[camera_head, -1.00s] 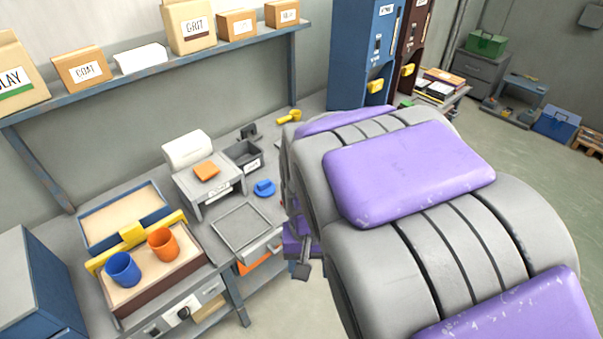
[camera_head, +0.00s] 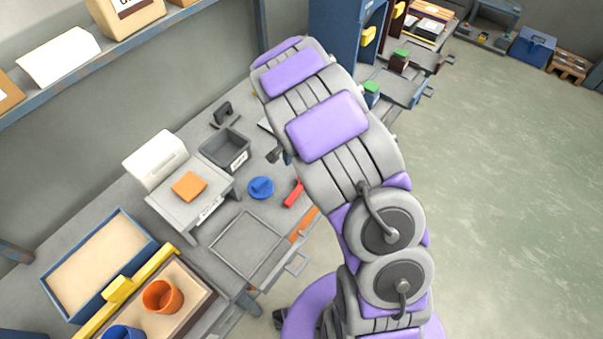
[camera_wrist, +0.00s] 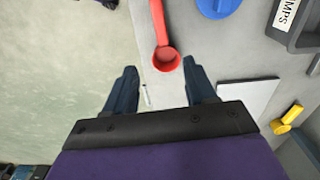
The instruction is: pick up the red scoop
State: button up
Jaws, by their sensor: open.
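The red scoop (camera_wrist: 164,52) lies on the grey bench top near its front edge. In the wrist view its round cup is nearest me and its handle runs up out of the picture. In the head view part of the scoop (camera_head: 293,194) shows just right of the blue round object; the rest seems hidden by my arm. My gripper (camera_wrist: 157,75) is open and empty. Its two dark fingers are spread wide, with the scoop's cup between their tips in the picture, toward the right finger. I cannot tell the height between them. In the head view my arm mostly hides the gripper.
A blue round object (camera_head: 260,187) lies beside the scoop. A dark grey bin (camera_head: 225,149) and a small stand with an orange block (camera_head: 189,186) are further left. A grey tray (camera_head: 247,246) sits at the bench front. A yellow object (camera_wrist: 287,119) lies at right in the wrist view.

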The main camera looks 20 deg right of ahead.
aim_at(296, 191)
notch_tip(296, 191, down, 18)
jog(key=b, duration=0.3)
jog(key=shift+a+r, duration=0.1)
jog(key=shift+r, duration=0.1)
jog(key=shift+c, duration=0.2)
jog(key=shift+w, duration=0.1)
grip_shut()
dwell(0.4)
